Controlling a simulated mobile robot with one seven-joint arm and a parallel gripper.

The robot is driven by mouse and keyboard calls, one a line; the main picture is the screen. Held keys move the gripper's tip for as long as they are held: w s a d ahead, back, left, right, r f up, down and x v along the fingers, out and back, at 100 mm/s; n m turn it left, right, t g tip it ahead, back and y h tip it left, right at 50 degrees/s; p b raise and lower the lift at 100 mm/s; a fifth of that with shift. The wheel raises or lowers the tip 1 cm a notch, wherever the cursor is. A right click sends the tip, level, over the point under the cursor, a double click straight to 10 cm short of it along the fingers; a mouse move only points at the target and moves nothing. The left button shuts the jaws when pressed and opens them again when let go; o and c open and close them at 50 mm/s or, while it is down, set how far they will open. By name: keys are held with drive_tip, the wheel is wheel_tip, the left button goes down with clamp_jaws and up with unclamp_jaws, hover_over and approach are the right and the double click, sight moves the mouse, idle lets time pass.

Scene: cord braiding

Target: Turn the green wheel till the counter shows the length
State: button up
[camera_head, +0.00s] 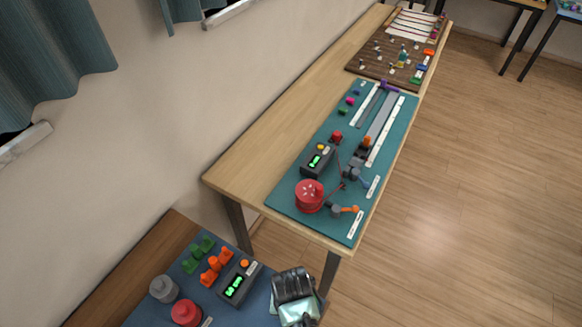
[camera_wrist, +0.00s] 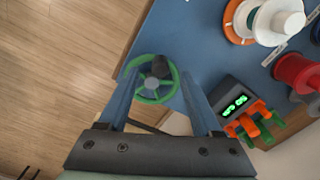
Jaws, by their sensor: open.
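The green wheel (camera_wrist: 152,83) lies over the blue mat's edge in the wrist view, with a grey hub and a dark knob on its upper right. My gripper (camera_wrist: 158,74) is open, one finger on each side of the wheel; I cannot tell whether they touch it. The counter (camera_wrist: 235,104) is a dark box with lit green digits, right of the wheel; the digits are too small to read surely. In the head view the counter (camera_head: 238,283) stands just left of my gripper (camera_head: 297,305), which hides the wheel there.
Red spool (camera_wrist: 296,72), white spool on an orange disc (camera_wrist: 239,22), and orange and green clips (camera_wrist: 256,124) stand near the counter. A grey spool (camera_head: 163,288) is at the mat's left.

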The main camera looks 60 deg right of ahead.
drive_tip(key=shift+f, duration=2.45)
drive_tip(key=shift+c, duration=0.2)
clamp_jaws()
